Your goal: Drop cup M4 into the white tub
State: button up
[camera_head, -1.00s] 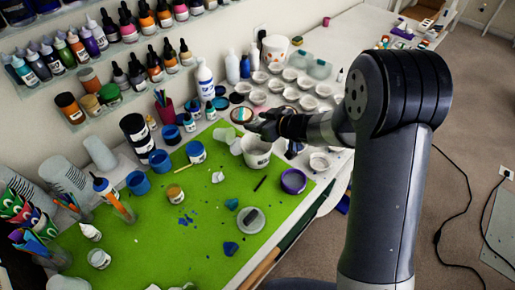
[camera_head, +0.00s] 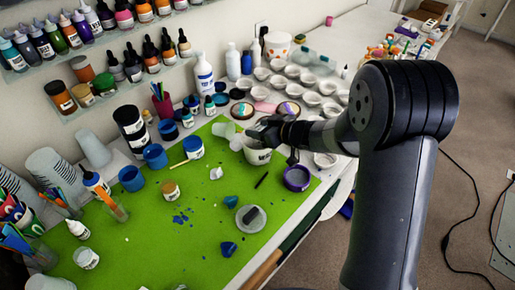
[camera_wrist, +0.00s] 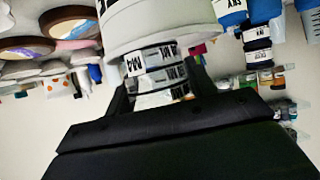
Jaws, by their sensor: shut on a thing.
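The white tub (camera_head: 257,154) stands upright at the far right corner of the green mat. My gripper (camera_head: 262,131) is right at the tub's rim and hides part of its opening. In the wrist view my gripper (camera_wrist: 165,90) is shut on cup M4 (camera_wrist: 135,65), whose label shows between the fingers. More labelled bands show beside it, and I cannot tell whether they belong to other cups. A large white round body, apparently the tub (camera_wrist: 165,22), fills the top just past the cup. How deep the cup sits relative to the rim is hidden.
A pale tipped cup (camera_head: 224,129) lies left of the tub. Several white cups (camera_head: 310,99) stand behind.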

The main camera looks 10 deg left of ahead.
jog(key=o, duration=1.1)
jog(key=v, duration=1)
jog(key=shift+s+d+r, duration=0.15)
jog(key=shift+s+d, duration=0.05)
jog(key=shift+d, duration=0.15)
jog(key=shift+a, duration=0.1)
jog(key=x, duration=1)
jog(key=shift+w+a, duration=0.2)
jog(key=shift+a, duration=0.15)
jog(key=r+p, duration=0.2)
jog(key=shift+d+p, duration=0.1)
jog(key=shift+p, duration=0.2)
notch_tip(320, 180, up, 2)
jog(key=p, duration=0.3)
jog(key=shift+r, duration=0.2)
